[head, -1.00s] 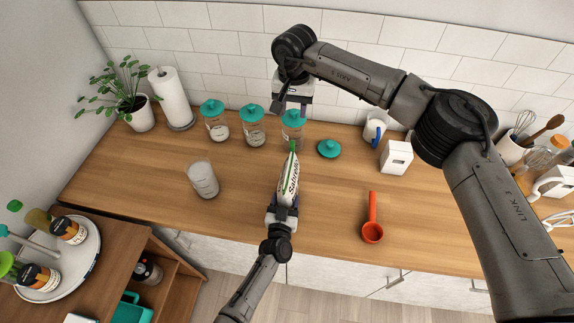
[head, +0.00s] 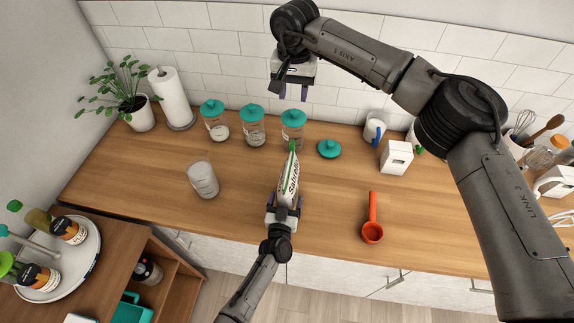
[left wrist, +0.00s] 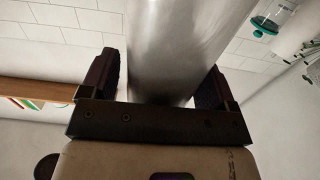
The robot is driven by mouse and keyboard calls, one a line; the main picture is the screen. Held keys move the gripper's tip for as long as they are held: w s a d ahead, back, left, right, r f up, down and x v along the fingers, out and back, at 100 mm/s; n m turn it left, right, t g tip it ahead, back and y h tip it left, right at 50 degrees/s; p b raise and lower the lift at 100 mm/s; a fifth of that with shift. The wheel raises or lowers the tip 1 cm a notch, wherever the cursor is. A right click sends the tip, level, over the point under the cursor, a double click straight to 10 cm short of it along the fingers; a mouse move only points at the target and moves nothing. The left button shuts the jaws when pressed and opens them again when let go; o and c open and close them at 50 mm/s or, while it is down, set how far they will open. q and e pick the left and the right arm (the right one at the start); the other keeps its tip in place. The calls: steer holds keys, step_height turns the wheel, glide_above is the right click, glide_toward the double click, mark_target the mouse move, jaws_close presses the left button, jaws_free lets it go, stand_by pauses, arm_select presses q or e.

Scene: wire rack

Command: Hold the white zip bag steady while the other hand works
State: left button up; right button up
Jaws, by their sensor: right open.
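The white zip bag (head: 289,181), with green lettering and a green top end, stands over the wooden counter in the head view. My left gripper (head: 284,208) is shut on its lower part from the front. In the left wrist view, the bag's silvery surface (left wrist: 178,50) fills the space between the two fingers of the left gripper (left wrist: 160,92). My right gripper (head: 291,95) is open and empty, pointing down above the teal-lidded jar behind the bag, clear of the bag. Whether the bag's bottom touches the counter is hidden.
Several glass jars with teal lids (head: 252,127) stand along the back. A loose teal lid (head: 329,149), a white box (head: 396,158) and a red scoop (head: 372,220) lie to the right. A glass cup (head: 203,180) stands left. The counter (head: 240,200) between is clear.

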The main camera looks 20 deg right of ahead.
arm_select(q)
steer(key=shift+o, duration=0.7)
steer(key=shift+s, duration=0.1)
steer(key=shift+s+a, duration=0.15)
steer(key=shift+s, duration=0.1)
steer(key=v, duration=1.1)
steer(key=shift+a, duration=0.15)
